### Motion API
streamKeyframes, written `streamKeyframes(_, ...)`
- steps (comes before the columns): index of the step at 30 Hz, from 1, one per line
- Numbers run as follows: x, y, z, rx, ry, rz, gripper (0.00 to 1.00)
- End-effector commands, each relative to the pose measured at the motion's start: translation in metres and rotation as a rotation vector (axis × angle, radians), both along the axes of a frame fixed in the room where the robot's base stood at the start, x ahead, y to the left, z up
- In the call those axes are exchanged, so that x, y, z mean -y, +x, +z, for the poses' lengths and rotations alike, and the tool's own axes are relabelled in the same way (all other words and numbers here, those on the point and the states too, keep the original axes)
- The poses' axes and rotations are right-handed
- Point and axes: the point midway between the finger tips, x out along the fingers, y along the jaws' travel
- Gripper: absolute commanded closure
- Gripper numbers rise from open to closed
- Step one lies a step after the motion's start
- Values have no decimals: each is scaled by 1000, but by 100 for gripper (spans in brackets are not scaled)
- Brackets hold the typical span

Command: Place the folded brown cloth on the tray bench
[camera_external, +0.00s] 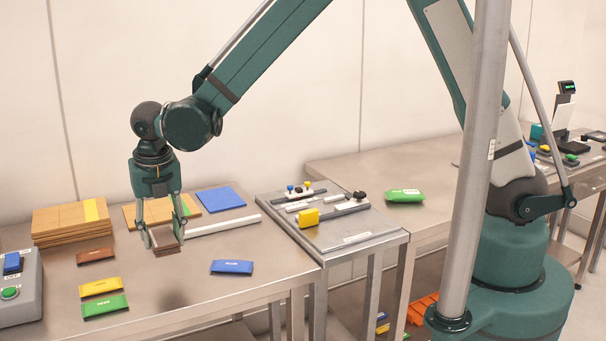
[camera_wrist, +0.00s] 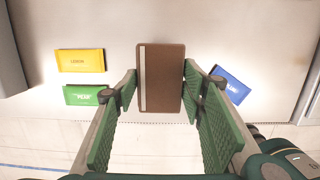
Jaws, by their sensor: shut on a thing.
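The folded brown cloth (camera_external: 168,246) is between the fingers of my gripper (camera_external: 166,236), held above the left steel bench. In the wrist view the cloth (camera_wrist: 166,80) is a flat brown rectangle with a pale stripe along its left side. My gripper (camera_wrist: 160,88) is shut on it, with a finger at each side. No bench is labelled as the tray bench; a middle bench (camera_external: 393,238) with a raised rim and a right bench (camera_external: 440,152) stand to the right of my gripper.
On the left bench lie brown (camera_external: 96,256), yellow (camera_external: 102,287), green (camera_external: 105,305) and blue (camera_external: 232,267) packets, a board stack (camera_external: 72,224) and a white bar (camera_external: 222,226). A green packet (camera_external: 404,196) lies on the right bench.

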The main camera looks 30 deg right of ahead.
Motion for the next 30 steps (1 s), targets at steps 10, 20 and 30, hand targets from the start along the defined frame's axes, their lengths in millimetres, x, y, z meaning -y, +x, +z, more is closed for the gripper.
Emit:
streamKeyframes(10, 0, 0, -44, 0, 0, 0, 70)
streamKeyframes(20, 0, 0, -48, 0, 0, 0, 70)
streamKeyframes(30, 0, 0, -69, 0, 0, 0, 70)
